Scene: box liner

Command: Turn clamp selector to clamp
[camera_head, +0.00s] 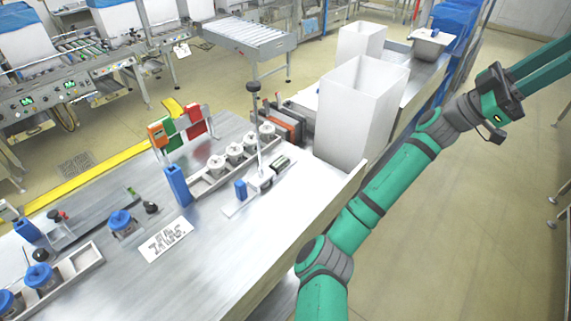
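I cannot make out for certain which part is the clamp selector; no label is readable. A small black knob (151,207) stands on the steel table, beside a blue-capped metal part (122,222). Another black knob (40,255) is near the left edge. The fingertips are out of frame. Nothing held is visible.
The steel table (215,265) carries a rack of several silver cylinders (217,165), a tall post with a black knob (254,88), and red and green panels (194,122). A tall white open box (358,112) stands at its far right. The right floor is largely clear.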

